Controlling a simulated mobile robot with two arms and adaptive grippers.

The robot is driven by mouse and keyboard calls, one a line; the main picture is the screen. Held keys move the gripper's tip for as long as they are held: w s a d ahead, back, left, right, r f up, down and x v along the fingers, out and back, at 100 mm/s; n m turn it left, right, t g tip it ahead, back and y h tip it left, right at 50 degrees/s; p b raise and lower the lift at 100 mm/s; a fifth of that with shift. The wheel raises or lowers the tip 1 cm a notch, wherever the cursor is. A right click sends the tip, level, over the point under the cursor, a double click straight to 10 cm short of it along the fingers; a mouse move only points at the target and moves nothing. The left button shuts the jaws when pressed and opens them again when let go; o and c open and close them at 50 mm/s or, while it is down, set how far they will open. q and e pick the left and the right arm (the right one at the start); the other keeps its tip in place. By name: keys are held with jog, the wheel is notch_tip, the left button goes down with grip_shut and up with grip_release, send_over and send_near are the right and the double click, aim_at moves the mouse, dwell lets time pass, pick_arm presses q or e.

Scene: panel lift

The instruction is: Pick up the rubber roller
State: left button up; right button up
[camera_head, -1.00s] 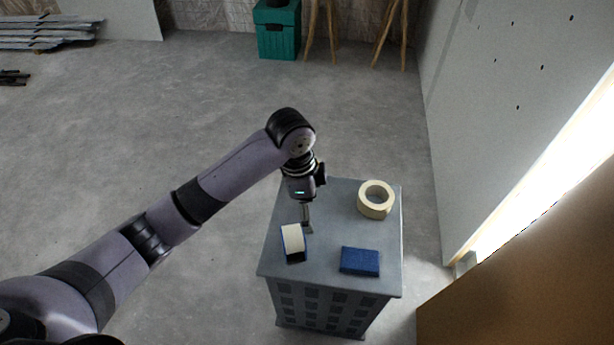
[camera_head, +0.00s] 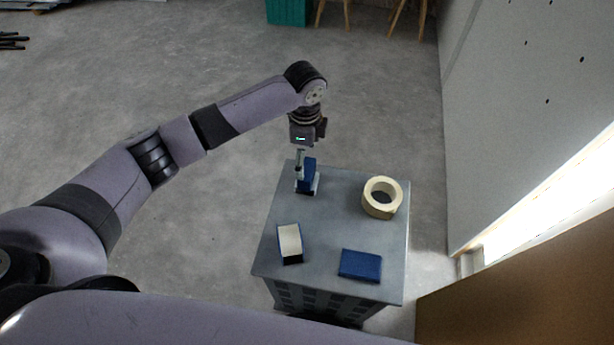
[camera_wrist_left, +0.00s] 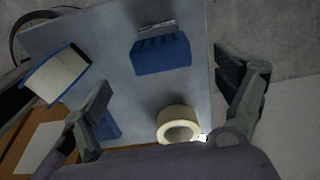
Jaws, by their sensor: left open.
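My left gripper (camera_head: 300,174) is open above the far left part of the grey stand top (camera_head: 335,225). A dark blue piece with a ribbed edge and a pale grey strip (camera_head: 309,178) is under it. In the left wrist view this piece (camera_wrist_left: 162,55) shows between the two spread fingers (camera_wrist_left: 168,88), with nothing gripped. I cannot tell for sure that it is the rubber roller. A cream-topped block with blue and dark sides (camera_head: 289,242) lies at the front left, apart from the gripper. My right gripper is not in view.
A cream tape roll (camera_head: 382,197) lies at the right of the stand top, and a flat blue block (camera_head: 360,265) at the front right. The stand top's middle is clear. A pale wall panel (camera_head: 525,110) and a brown board (camera_head: 530,270) stand to the right.

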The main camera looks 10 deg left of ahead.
aim_at(307, 168)
pick_arm(q)
notch_tip(307, 168, down, 2)
jog(key=shift+f, duration=0.15)
jog(key=f, duration=0.4)
jog(key=shift+d+f, duration=0.2)
jog(key=shift+f, duration=0.3)
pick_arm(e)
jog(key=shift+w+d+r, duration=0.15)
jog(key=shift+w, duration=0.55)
pick_arm(q)
jog(key=c, duration=1.5)
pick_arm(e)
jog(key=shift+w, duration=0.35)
pick_arm(q)
jog(key=shift+o, duration=0.2)
jog(key=shift+r, duration=0.15)
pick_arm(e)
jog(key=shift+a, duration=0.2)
pick_arm(q)
notch_tip(307, 168, up, 20)
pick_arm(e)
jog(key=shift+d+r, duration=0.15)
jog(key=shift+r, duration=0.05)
